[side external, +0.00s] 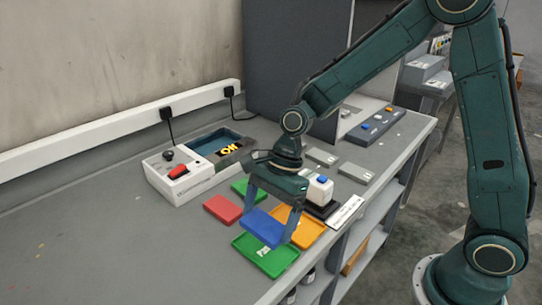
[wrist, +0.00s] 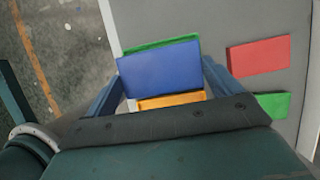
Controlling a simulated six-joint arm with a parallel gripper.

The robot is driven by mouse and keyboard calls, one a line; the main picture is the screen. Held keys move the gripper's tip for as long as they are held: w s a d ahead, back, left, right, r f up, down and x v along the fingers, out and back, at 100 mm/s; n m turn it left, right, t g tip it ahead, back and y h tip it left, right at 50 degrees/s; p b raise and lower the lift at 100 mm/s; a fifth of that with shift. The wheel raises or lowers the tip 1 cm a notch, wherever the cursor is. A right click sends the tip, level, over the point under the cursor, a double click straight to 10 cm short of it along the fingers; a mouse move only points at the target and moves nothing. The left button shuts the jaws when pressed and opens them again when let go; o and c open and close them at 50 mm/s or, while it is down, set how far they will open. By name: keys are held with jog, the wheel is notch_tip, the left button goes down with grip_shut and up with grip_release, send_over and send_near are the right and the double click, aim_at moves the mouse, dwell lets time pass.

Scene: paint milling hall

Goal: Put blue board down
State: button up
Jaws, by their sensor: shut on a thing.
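The blue board (side external: 262,226) is a flat rectangle held between the fingers of my gripper (side external: 270,214). In the wrist view the blue board (wrist: 160,72) fills the space between the two fingers. My gripper is shut on it above the bench. The board overlaps a green tray (side external: 266,255) and an orange tray (side external: 306,233) in the side view; the exact gap below it is hard to tell. The green tray's edge (wrist: 158,43) and part of the orange tray (wrist: 170,100) show around the board in the wrist view.
A red board (side external: 222,209) and a green board (side external: 240,188) lie on the bench to the left and behind. A white box with a red switch (side external: 178,177), a dark tray (side external: 218,148) and a white block with a blue button (side external: 318,188) stand farther back. The bench's front left is clear.

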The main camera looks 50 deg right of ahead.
aim_at(269, 231)
jog(key=shift+f, duration=2.4)
jog(key=shift+f, duration=0.6)
jog(key=o, duration=0.7)
jog(key=shift+r, duration=0.75)
jog(key=v, duration=1.1)
jog(key=shift+d+r, duration=0.2)
jog(key=shift+r, duration=0.15)
